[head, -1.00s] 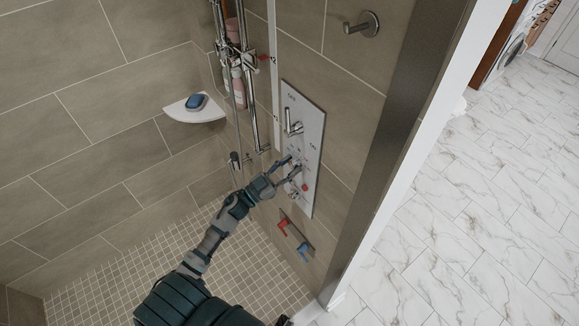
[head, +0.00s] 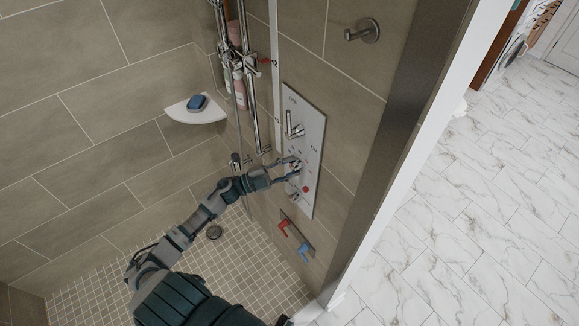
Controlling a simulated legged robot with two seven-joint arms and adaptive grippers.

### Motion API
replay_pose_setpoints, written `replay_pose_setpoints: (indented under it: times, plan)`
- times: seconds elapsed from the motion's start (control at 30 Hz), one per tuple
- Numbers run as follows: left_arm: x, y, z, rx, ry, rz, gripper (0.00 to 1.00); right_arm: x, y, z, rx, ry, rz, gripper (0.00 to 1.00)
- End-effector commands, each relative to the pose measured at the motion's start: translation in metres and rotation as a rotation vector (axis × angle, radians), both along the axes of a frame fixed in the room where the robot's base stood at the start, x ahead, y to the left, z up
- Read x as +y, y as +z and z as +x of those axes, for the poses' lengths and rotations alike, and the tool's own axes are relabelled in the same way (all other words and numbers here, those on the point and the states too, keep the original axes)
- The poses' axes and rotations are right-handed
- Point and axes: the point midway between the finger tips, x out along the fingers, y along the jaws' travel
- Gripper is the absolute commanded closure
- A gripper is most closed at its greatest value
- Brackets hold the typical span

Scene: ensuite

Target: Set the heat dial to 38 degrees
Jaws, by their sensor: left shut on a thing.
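A tall pale control panel (head: 312,133) is fixed to the tiled shower wall. It carries a chrome lever handle (head: 293,126) in its upper half, a small red button (head: 306,189) and lower fittings. The heat dial (head: 295,165) is at mid-height on the panel, largely covered by my fingers; its setting is too small to read. My left gripper (head: 292,169) reaches in from the left with its fingers around the dial and is shut on it. My right gripper is not in view.
Red (head: 284,228) and blue (head: 305,251) handles sit on a plate below the panel. A chrome shower rail with bottles stands left of it. A corner shelf (head: 194,115) holds a blue soap piece (head: 197,102). A wall edge (head: 391,150) bounds the right; marble floor lies beyond.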

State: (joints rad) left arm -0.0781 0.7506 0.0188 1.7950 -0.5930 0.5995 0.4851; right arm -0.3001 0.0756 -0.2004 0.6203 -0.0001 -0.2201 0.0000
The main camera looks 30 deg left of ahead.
Motion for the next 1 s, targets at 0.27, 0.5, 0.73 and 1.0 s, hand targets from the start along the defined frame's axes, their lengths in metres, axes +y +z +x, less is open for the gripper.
replay_pose_setpoints:
  times: [0.27,0.5,0.73,1.0]
  plan:
    - [0.0003,-0.0006,0.0002,-0.018,0.001,0.049,0.97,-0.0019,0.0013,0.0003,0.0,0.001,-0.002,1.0]
    - [0.0001,-0.0011,0.0001,-0.02,0.001,0.053,0.97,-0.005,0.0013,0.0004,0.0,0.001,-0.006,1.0]
    - [0.0,-0.0012,0.0,-0.019,0.0,0.053,0.45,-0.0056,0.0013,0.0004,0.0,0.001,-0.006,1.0]
    - [-0.0003,-0.0005,0.0,-0.02,0.0,0.053,0.37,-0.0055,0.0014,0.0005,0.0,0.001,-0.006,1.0]
